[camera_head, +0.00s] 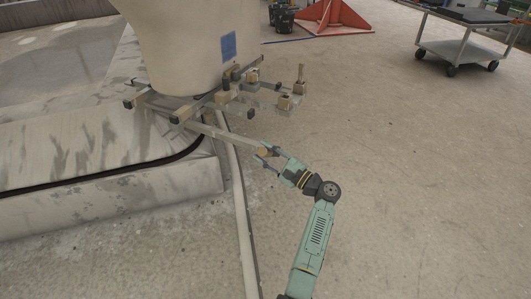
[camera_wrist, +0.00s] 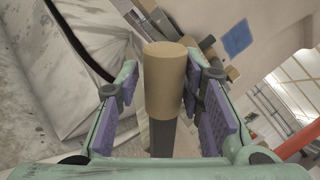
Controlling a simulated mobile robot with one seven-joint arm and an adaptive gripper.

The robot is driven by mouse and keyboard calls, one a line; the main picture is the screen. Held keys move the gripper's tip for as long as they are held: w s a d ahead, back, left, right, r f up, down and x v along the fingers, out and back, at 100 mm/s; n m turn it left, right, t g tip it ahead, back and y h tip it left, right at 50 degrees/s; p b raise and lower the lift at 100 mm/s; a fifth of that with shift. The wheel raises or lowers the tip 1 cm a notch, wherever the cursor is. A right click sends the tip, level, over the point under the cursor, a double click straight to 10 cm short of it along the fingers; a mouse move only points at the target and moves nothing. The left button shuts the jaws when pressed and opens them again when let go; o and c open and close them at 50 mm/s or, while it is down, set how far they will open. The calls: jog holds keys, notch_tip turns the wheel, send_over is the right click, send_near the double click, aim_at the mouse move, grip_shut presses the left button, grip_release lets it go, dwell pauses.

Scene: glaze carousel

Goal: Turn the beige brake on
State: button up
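A beige cylindrical knob (camera_head: 263,151) sits at the end of a long bar (camera_head: 228,137) that reaches out from the frame under the big vessel. I take this to be the beige brake's handle. In the wrist view the knob (camera_wrist: 165,80) stands on a dark grey shaft (camera_wrist: 163,137) between my fingers. My gripper (camera_head: 266,153) is open around the knob. In the wrist view a clear gap shows between the left finger pad and the knob. The right pad is close to it, and I cannot tell whether it touches.
The large beige vessel (camera_head: 190,40) with a blue label (camera_head: 229,46) stands above the frame. Several other bars and small knobs (camera_head: 285,102) stick out nearby. A pale strip (camera_head: 240,215) runs along the floor. A cart (camera_head: 462,45) stands far right.

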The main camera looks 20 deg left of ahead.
jog(key=shift+o, duration=1)
jog(key=shift+r, duration=0.1)
notch_tip(320, 180, up, 10)
